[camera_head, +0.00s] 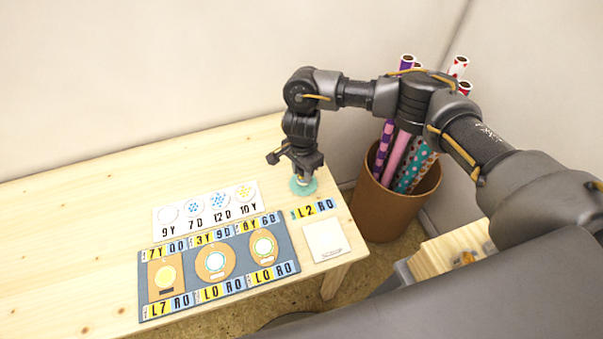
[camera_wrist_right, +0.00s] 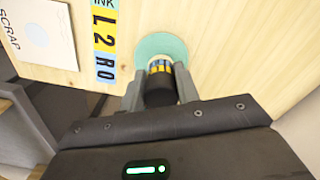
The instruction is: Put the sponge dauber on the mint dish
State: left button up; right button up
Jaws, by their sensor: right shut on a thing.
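The mint dish (camera_head: 304,190) is a round pale green disc near the table's far right edge; it also shows in the right wrist view (camera_wrist_right: 152,43). My right gripper (camera_head: 301,174) points down right over the dish. In the right wrist view its fingers (camera_wrist_right: 160,84) are shut on the sponge dauber (camera_wrist_right: 160,67), a small piece with a yellow and blue band. The dauber's lower end is over the dish, and I cannot tell whether it touches it. In the head view the gripper mostly hides the dauber. My left gripper is not in view.
An "L2 R0" label (camera_head: 315,208) and a scrap card (camera_head: 325,240) lie near the dish. A brown bin (camera_head: 385,215) holds paper rolls beyond the table.

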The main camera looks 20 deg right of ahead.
jog(key=shift+f, duration=0.6)
jog(key=shift+f, duration=0.2)
jog(key=o, duration=0.8)
jog(key=shift+o, duration=0.2)
jog(key=shift+r, duration=0.1)
jog(key=shift+w+r, duration=0.15)
jog(key=shift+r, duration=0.45)
notch_tip(320, 180, up, 11)
jog(key=shift+r, duration=0.1)
